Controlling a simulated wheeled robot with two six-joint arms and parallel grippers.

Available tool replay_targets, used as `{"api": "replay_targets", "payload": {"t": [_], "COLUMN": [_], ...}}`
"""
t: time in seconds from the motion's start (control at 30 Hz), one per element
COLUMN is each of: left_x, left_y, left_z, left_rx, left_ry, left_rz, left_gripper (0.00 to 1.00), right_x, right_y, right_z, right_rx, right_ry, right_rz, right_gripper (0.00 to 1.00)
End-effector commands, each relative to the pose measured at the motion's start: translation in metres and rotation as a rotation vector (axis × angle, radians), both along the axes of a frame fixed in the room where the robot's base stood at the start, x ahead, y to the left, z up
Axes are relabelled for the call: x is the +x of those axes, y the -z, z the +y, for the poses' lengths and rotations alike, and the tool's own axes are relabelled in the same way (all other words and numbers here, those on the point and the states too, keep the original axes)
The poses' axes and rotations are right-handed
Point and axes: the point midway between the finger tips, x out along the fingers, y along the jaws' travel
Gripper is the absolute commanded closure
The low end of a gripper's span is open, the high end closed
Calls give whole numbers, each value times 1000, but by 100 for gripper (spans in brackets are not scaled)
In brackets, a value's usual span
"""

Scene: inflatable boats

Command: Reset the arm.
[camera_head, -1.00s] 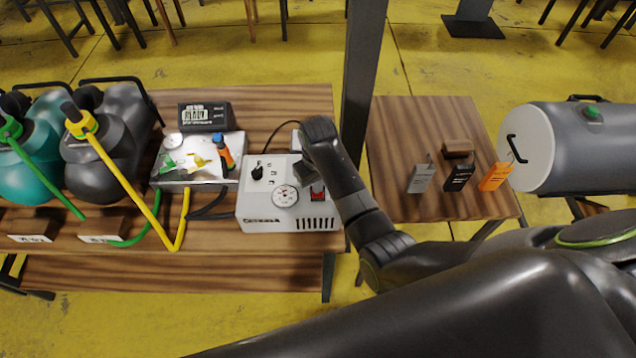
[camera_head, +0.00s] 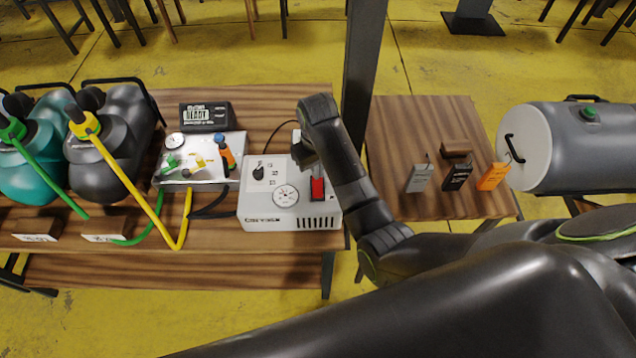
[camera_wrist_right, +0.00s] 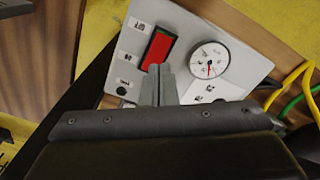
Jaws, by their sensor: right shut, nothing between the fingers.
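My right gripper (camera_head: 303,154) hangs over the back right part of the white-grey control box, its fingers shut with nothing between them. The closed fingertips also show in the right wrist view (camera_wrist_right: 158,84), just beside the red rocker switch (camera_wrist_right: 158,50). In the head view the red switch (camera_head: 317,188) shows right below and in front of the gripper. The control box (camera_head: 262,210) carries a round gauge (camera_head: 285,196) and a black knob (camera_head: 259,171). The gap between fingertips and box is hard to judge. My left gripper is not in view.
A dark post (camera_head: 362,80) stands close behind my right forearm. A metal tray with small valves (camera_head: 200,165), a black display (camera_head: 206,116) and teal and grey tanks stand left.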

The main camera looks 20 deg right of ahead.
Motion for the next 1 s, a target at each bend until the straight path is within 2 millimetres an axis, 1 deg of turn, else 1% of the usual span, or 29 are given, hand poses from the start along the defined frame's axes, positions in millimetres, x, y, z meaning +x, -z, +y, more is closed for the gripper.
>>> {"api": "replay_targets", "payload": {"t": [0.43, 0.57, 0.67, 0.77, 0.8, 0.87, 0.9, 0.97, 1.0], "left_x": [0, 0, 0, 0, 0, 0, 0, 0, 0], "left_y": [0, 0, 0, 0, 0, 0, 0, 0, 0], "left_z": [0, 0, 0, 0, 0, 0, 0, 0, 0], "left_rx": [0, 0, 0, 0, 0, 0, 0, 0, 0], "left_ry": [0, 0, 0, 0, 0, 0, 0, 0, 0], "left_rz": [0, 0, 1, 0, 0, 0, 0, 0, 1], "left_gripper": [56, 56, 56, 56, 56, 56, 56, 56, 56], "right_x": [0, -11, -33, -65, -79, -101, -115, -137, -152], "right_y": [0, 9, 21, 33, 37, 40, 41, 41, 39], "right_z": [-1, -11, -29, -53, -63, -77, -85, -98, -106], "right_rx": [0, 1, 1, -3, -7, -14, -20, -31, -38], "right_ry": [1, 23, 63, 116, 136, 163, 180, 205, 219], "right_rz": [0, -11, -37, -75, -93, -118, -136, -161, -178], "right_gripper": [100, 100, 100, 100, 100, 100, 100, 100, 100]}}
